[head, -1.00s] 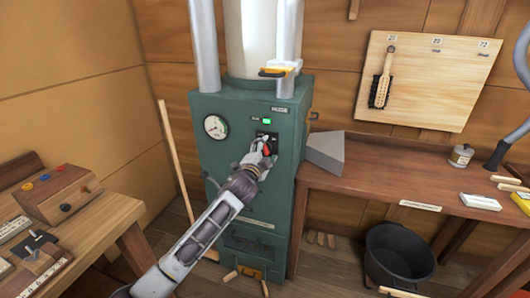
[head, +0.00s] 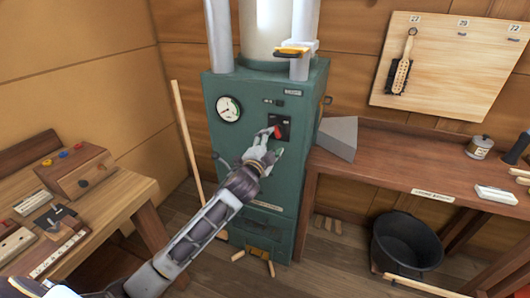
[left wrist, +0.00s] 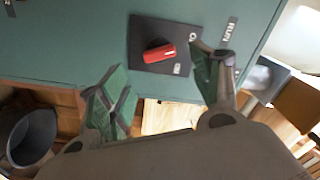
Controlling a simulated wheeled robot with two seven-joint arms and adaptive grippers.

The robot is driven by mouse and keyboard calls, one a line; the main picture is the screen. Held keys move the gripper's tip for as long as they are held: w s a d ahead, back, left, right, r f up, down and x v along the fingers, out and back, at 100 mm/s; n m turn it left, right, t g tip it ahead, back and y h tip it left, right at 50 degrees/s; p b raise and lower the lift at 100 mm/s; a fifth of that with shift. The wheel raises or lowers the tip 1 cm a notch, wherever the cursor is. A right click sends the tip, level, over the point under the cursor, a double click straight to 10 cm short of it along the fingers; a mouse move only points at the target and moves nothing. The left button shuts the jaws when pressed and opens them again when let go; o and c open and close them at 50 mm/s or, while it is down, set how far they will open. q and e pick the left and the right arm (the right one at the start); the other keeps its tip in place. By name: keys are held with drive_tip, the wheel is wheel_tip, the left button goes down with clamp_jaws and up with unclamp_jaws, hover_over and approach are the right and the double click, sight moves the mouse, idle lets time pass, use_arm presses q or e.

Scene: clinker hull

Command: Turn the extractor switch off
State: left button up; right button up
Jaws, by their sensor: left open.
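The extractor is a green cabinet (head: 235,165) with a round gauge and a pale cylinder on top. Its switch is a red knob (head: 278,131) on a black plate on the front, and the small lamp (head: 279,103) above is dark. In the left wrist view the red knob (left wrist: 159,52) lies nearly level across its black plate (left wrist: 178,32), beside white markings too small to read surely. My left gripper (head: 273,145) is open just below and in front of the knob. In the left wrist view its fingers (left wrist: 160,75) are apart, with the knob clear between them. My right gripper is not in view.
A table with a wooden box (head: 80,172) is at left. A wooden stick (head: 186,130) leans left of the cabinet.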

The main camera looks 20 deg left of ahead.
use_arm(q)
drive_tip(key=shift+s+a, duration=0.1)
drive_tip(key=shift+s, duration=2.55)
